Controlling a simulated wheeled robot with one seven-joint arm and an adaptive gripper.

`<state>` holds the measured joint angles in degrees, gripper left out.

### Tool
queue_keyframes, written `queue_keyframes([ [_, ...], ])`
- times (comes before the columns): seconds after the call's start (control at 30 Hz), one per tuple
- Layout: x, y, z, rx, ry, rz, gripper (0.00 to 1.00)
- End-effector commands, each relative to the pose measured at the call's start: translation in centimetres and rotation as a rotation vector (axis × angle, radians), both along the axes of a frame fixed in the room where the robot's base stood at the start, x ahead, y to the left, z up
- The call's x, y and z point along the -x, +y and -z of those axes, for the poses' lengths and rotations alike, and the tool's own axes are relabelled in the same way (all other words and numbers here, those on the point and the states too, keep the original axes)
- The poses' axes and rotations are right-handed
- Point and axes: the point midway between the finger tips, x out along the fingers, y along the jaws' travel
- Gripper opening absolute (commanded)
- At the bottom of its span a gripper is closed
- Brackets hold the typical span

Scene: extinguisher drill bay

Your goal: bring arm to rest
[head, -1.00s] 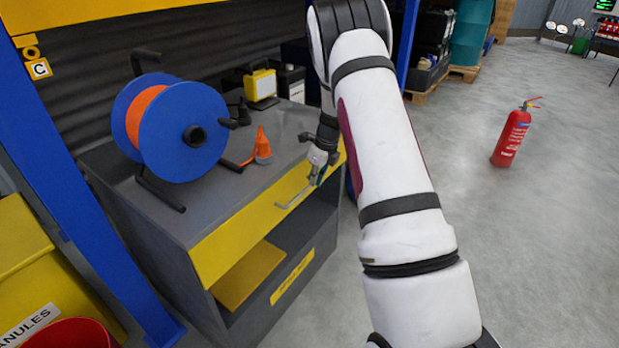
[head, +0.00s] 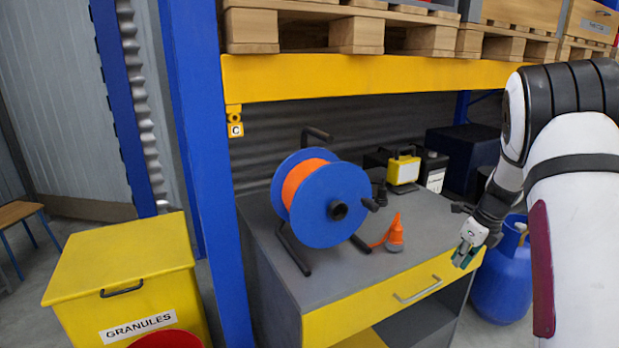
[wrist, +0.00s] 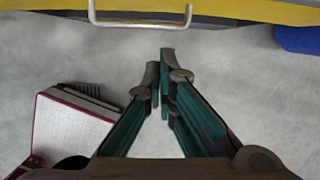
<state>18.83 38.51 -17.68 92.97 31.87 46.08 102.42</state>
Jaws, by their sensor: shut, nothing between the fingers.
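My gripper (head: 463,260) hangs in front of the right end of the workbench (head: 300,330), close to its yellow drawer front (head: 385,308). In the wrist view my gripper (wrist: 164,58) points at bare grey floor. Its two fingers meet at the tips with nothing between them. The drawer's metal handle (head: 418,290) shows near the gripper in the head view. In the wrist view the handle (wrist: 140,22) lies beyond the fingertips, apart from them. My white arm fills the right side of the head view.
A yellow granules bin (head: 125,270) is left. Blue rack uprights (head: 205,180) rise beside the bench.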

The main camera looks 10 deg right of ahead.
Motion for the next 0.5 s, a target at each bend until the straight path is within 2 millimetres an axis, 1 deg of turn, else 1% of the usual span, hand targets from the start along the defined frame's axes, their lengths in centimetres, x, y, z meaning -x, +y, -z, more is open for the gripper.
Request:
queue_keyframes([
  [0.03, 0.2, 1.0, -1.4, 0.003, -0.012, -0.049, 0.0],
  [0.07, 0.4, 1.7, -2.2, 0.007, -0.018, -0.089, 0.0],
  [0.17, 1.8, 4.9, -5.7, 0.023, -0.042, -0.269, 0.0],
  [0.2, 2.7, 6.3, -7.1, 0.031, -0.053, -0.351, 0.0],
  [0.27, 4.0, 8.5, -9.1, 0.045, -0.069, -0.481, 0.0],
  [0.3, 5.0, 9.8, -10.3, 0.055, -0.078, -0.566, 0.0],
  [0.37, 6.6, 11.8, -12.1, 0.074, -0.095, -0.695, 0.0],
  [0.4, 7.8, 13.1, -13.2, 0.085, -0.105, -0.781, 0.0],
  [0.47, 9.7, 14.9, -14.6, 0.106, -0.119, -0.91, 0.0],
  [0.5, 11.0, 16.2, -15.5, 0.121, -0.13, -0.998, 0.0],
])
